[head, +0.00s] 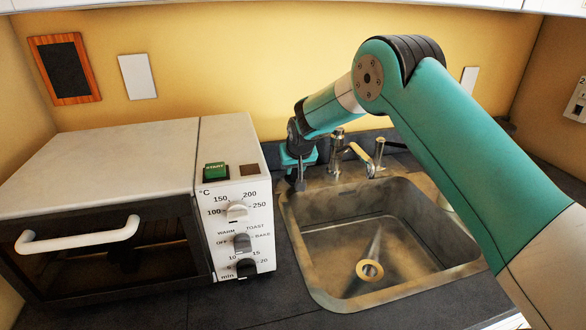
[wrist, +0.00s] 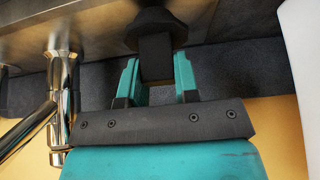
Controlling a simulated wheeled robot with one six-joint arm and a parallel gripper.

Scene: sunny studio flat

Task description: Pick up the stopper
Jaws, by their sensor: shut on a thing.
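The stopper (wrist: 155,58) is a dark piece with a narrow grip and a wider, flared end. In the wrist view, my gripper (wrist: 157,72) has its two teal fingers on either side of the narrow grip and is shut on it. The flared end lies beyond the fingertips, against the metal sink edge in the picture. In the head view, my gripper (head: 298,169) points down at the sink's back left corner, with the stopper (head: 300,185) small and dark below it. I cannot tell whether the stopper touches the surface.
The steel sink (head: 330,295) has a brass-coloured drain ring (head: 370,270) in its floor. A chrome tap (head: 338,140) stands close right of my gripper and also shows in the wrist view (wrist: 62,85). A white toaster oven (head: 110,165) stands at left. The yellow wall is behind.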

